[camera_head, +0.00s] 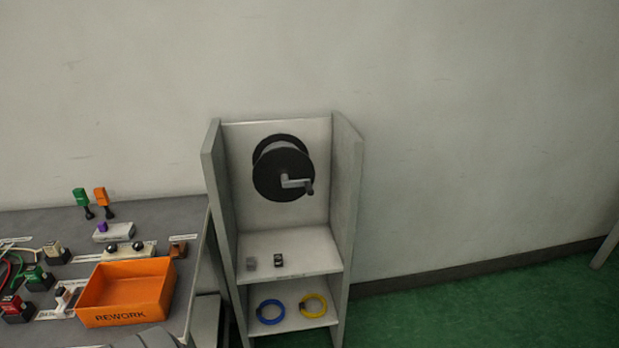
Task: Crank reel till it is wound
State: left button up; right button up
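A black reel (283,172) is mounted on the back panel of a light grey shelf unit (345,190) in the head view. A grey crank handle (297,183) is fixed at the reel's centre, with its arm pointing right and its grip at the right end. Neither gripper is visible in the head view, and nothing touches the crank.
A grey workbench stands at the left with an orange REWORK bin (125,293), switches and wired connectors. The shelf below the reel holds two small blocks; the lower shelf holds a blue coil (270,311) and a yellow coil (313,305). Green floor (480,310) right is clear.

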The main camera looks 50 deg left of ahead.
aim_at(284, 172)
jog(key=u, duration=0.6)
jog(key=i, duration=0.8)
jog(key=u, duration=0.8)
